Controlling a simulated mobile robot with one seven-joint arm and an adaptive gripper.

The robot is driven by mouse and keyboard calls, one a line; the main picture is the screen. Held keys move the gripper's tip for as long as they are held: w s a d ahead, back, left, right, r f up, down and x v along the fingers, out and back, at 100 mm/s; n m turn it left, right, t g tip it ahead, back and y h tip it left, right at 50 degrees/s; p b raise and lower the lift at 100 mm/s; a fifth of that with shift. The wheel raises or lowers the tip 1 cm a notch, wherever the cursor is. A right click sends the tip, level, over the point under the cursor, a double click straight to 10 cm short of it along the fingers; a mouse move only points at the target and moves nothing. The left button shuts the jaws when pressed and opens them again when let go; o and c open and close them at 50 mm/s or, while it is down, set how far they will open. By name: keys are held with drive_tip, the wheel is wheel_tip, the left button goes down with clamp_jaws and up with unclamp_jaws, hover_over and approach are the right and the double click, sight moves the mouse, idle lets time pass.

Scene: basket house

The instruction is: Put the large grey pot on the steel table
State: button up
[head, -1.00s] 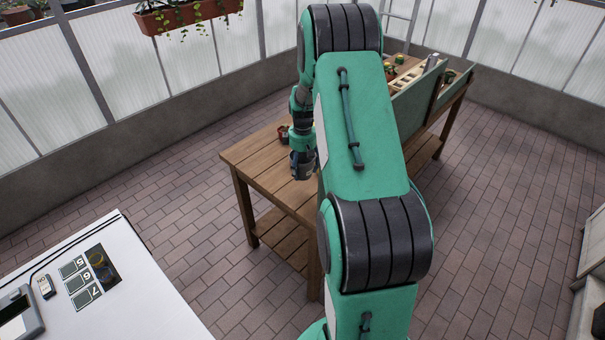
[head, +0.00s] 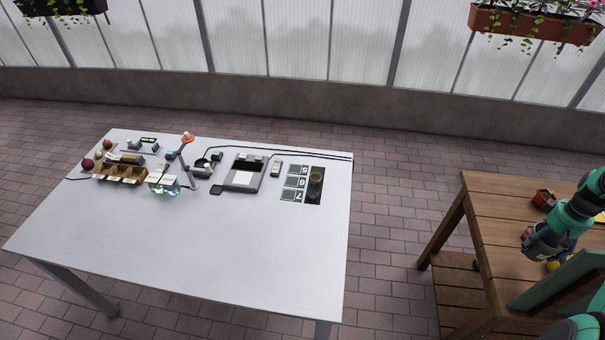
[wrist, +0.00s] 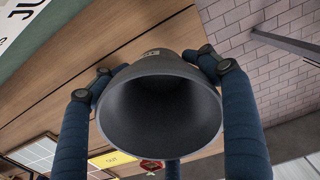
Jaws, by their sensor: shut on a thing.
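The large grey pot (wrist: 160,112) fills the middle of the wrist view, its open mouth facing the camera. My gripper (wrist: 156,72) is shut on it, with blue fingers on both sides of its wall. In the head view my gripper (head: 552,236) is at the right edge, over the wooden table, and a grey shape that looks like the pot (head: 541,244) shows at its end. Whether the pot touches the wood is unclear. The steel table (head: 200,265) stands at the left, well apart from my gripper.
Bins, a lamp, a scale (head: 244,175) and a numbered panel (head: 300,183) line the steel table's back. Its front half is clear. The wooden table (head: 490,215) holds a small red pot (head: 543,199). A gap of brick floor (head: 390,255) separates the tables.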

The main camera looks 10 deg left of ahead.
drive_tip(key=w+a+f+n+p, duration=0.1)
drive_tip(key=w+a+n, duration=0.15)
drive_tip(key=a, duration=1.05)
drive_tip(key=w+a+f+n, duration=0.1)
drive_tip(key=a+n, duration=0.2)
drive_tip(key=a, duration=1.1)
drive_tip(key=w+a+n+p, duration=0.1)
drive_tip(key=w+a+n, duration=0.15)
drive_tip(key=a, duration=1.05)
drive_tip(key=s+a+f+n, duration=0.1)
drive_tip(key=s+a+n, duration=0.2)
drive_tip(key=s+a, duration=0.3)
drive_tip(key=s+a+n+p, duration=0.1)
drive_tip(key=s+a+n, duration=0.2)
drive_tip(key=s+a, duration=0.4)
drive_tip(key=s+a+f+n, duration=0.1)
drive_tip(key=s+a+n, duration=0.2)
drive_tip(key=a, duration=1.5)
drive_tip(key=shift+s+f+n+p, duration=0.15)
drive_tip(key=shift+s+p, duration=0.05)
drive_tip(key=shift+s, duration=0.8)
drive_tip(key=shift+s+f+n+p, duration=0.15)
drive_tip(key=shift+s, duration=0.8)
